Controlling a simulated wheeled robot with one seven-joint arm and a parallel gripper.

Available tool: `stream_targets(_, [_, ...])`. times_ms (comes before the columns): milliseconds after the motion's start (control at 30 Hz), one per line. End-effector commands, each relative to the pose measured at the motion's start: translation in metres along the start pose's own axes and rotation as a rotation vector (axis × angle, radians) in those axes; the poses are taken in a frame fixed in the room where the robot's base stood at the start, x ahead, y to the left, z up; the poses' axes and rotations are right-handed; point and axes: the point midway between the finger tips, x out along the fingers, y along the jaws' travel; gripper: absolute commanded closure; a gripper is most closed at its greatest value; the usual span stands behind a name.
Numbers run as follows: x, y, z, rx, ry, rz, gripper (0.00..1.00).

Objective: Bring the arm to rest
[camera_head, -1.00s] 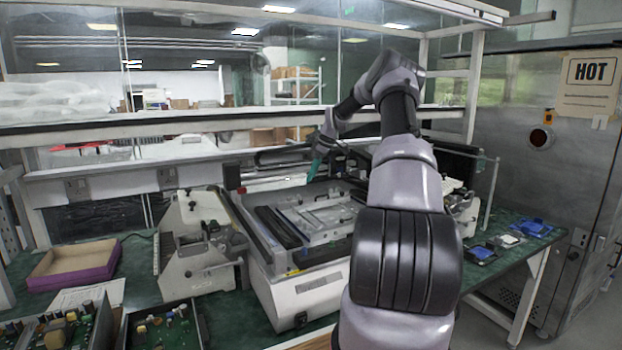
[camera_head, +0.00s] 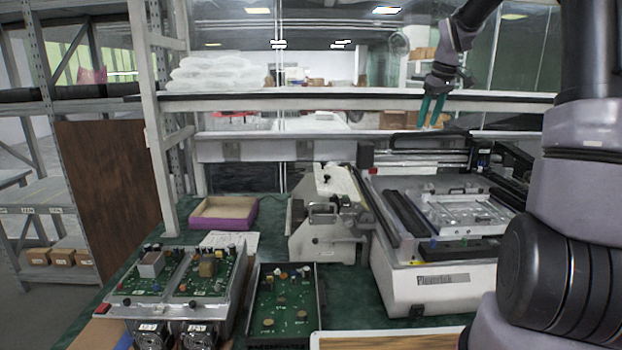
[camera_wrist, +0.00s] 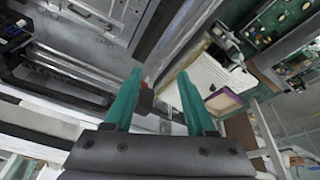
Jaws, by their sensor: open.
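My gripper (camera_head: 432,110) is in the upper right of the head view, raised in front of the shelf beam above the bench. Its two teal fingers point down and stand apart with nothing between them. The wrist view also shows the gripper (camera_wrist: 160,98) open and empty, with the bench equipment beyond it. My arm fills the right side of the head view and hides part of the bench there.
A white printer-like machine (camera_head: 440,288) stands on the green bench below my gripper. Left of it are a smaller grey machine (camera_head: 322,245), a purple-edged tray (camera_head: 250,222) and circuit-board units (camera_head: 283,300). A shelf beam (camera_head: 330,102) runs behind.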

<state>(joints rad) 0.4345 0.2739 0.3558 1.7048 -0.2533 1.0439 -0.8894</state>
Motion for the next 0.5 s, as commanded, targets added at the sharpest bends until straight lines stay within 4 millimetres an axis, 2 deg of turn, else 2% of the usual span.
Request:
stream_targets(33, [-0.021,-0.02,0.007,0.032,0.009,0.023,0.44])
stream_targets(200, [-0.072,-0.079,0.041,0.196,0.052,0.07,0.44])
stream_targets(367, [-0.109,-0.129,0.085,0.366,0.12,0.083,0.44])
stream_targets(500, [-0.131,-0.168,0.129,0.521,0.194,0.066,0.44])
